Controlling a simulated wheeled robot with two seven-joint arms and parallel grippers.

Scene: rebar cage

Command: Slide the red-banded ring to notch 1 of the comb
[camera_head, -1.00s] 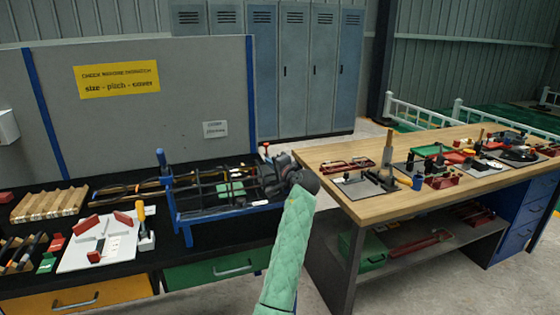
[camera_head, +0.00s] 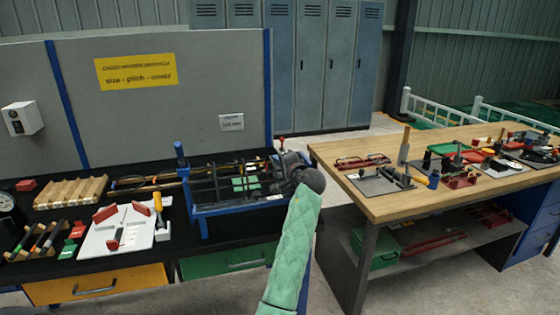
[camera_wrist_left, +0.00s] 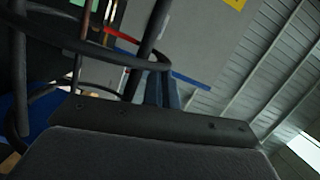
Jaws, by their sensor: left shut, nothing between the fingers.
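The dark rebar cage (camera_head: 222,183) lies in a blue cradle (camera_head: 240,205) on the black bench. My left gripper (camera_head: 280,172) is at the cage's right end, dark against dark bars, shut with nothing held; its fingertips are hard to make out. In the left wrist view, dark round hoops (camera_wrist_left: 90,50) curve around a thin coppery rod (camera_wrist_left: 80,45) close to the gripper body. A red strip (camera_wrist_left: 122,38) shows behind the hoops; I cannot tell whether it is the ring's band. The comb and its notches cannot be made out. My right gripper is not in view.
A white tray (camera_head: 97,243) with red pieces and a wooden notched rack (camera_head: 70,193) are left of the cradle. A grey panel with a yellow sign (camera_head: 136,70) stands behind. A wooden table (camera_head: 420,208) with tools is to the right, across a floor gap.

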